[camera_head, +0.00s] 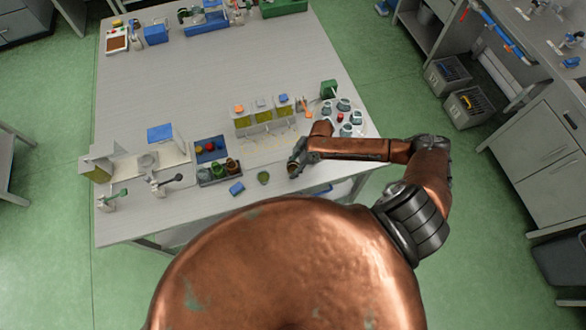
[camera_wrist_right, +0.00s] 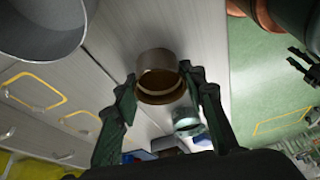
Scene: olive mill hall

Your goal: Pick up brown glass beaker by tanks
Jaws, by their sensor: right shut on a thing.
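My right gripper (camera_head: 297,165) is low over the near part of the grey table, in front of the yellow-filled tanks (camera_head: 263,112). In the right wrist view its two dark green fingers (camera_wrist_right: 164,88) are shut on the sides of the brown glass beaker (camera_wrist_right: 159,80), whose round rim and open mouth show. In the head view the beaker is mostly hidden by the gripper. I cannot tell whether its base touches the table. A dark forked shape at the right edge of the wrist view may be my left gripper; the head view does not show it.
A green glass beaker (camera_head: 263,177) stands left of the right gripper, with a small blue item (camera_head: 237,188) beside it. A divided tray (camera_head: 212,160) holds small objects further left. Several grey-blue vessels (camera_head: 344,105) stand at the right table edge. The table's middle is clear.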

